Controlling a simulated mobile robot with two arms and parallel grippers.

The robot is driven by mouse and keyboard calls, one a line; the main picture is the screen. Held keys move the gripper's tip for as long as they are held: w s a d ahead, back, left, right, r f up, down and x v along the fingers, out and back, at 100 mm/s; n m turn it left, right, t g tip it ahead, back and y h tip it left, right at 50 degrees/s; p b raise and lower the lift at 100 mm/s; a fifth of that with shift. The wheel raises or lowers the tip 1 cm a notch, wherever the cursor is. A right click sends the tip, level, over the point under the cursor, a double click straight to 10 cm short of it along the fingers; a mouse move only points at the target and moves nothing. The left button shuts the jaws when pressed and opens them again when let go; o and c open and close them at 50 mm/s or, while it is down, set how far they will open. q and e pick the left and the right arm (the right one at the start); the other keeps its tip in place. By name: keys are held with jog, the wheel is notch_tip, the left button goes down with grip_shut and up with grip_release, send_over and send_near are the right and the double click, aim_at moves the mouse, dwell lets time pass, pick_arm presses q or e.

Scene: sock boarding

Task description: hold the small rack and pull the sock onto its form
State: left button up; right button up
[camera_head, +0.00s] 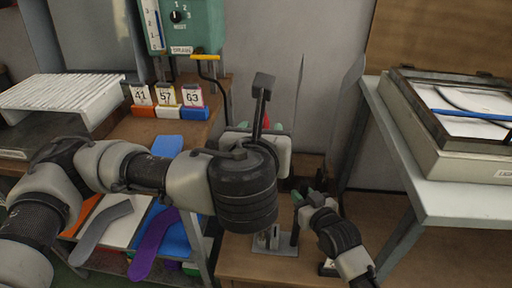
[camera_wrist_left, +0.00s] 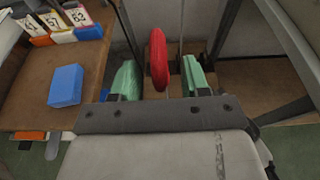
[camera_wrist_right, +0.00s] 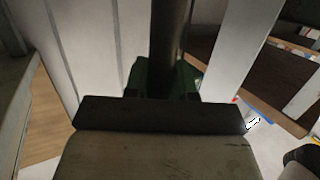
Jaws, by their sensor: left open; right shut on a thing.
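The small rack stands on a low wooden surface, with its pale metal base (camera_head: 270,245) below my left wrist. My right gripper (camera_head: 303,197) is shut on an upright dark post; this post (camera_wrist_right: 168,40) fills the space between the green fingers in the right wrist view. A narrow red thing (camera_wrist_left: 159,60), which seems to be the sock, stands upright in the left wrist view. My left gripper (camera_wrist_left: 161,79) is open, with one green fingertip on each side of the red thing and gaps between. In the head view my left wrist hides most of the rack; the form cannot be made out.
Cards numbered 41, 57 and 63 (camera_head: 167,97) stand on the wooden bench at left, below a green control box (camera_head: 193,25). Grey (camera_head: 100,228) and purple (camera_head: 154,243) flat sock-shaped pieces lie on a lower shelf. A lidded case (camera_head: 440,135) sits on the right table.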

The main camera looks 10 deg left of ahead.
pick_arm(q)
jog(key=v, duration=0.9)
jog(key=shift+s, duration=0.4)
jog(key=shift+r, duration=0.15)
pick_arm(e)
jog(key=o, duration=0.8)
